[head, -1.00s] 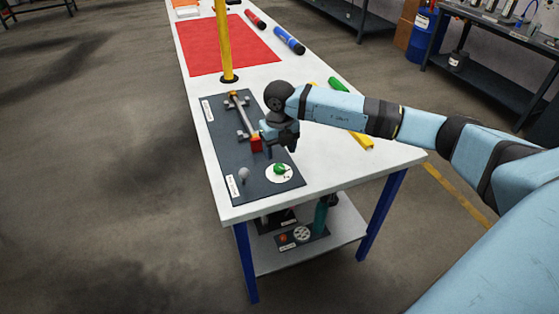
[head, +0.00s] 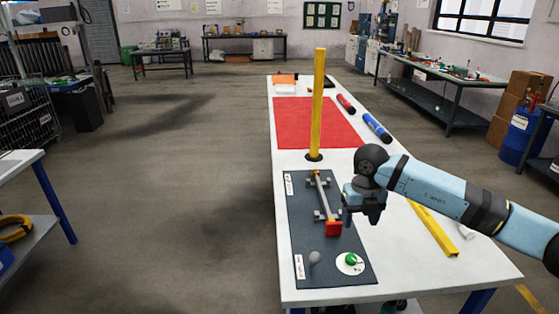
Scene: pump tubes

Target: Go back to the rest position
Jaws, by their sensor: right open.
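My right gripper (head: 362,218) hangs over the right edge of the dark board (head: 305,270), pointing down, open, with nothing seen in it. My right arm comes in from the right over the white table. On the board lies a grey tube (head: 322,196) on grey supports, with a red block (head: 334,229) at its near end. The red block is left of the gripper and looks apart from it. A green knob on a white disc (head: 350,260) and a grey ball-topped lever (head: 314,258) are at the board's near end. My left gripper is out of view.
A yellow post (head: 318,105) stands upright behind the board. A red mat (head: 290,125), a red cylinder (head: 346,104) and a blue cylinder (head: 377,127) lie farther back. A yellow bar (head: 433,228) lies under my right arm. The floor left of the table is clear.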

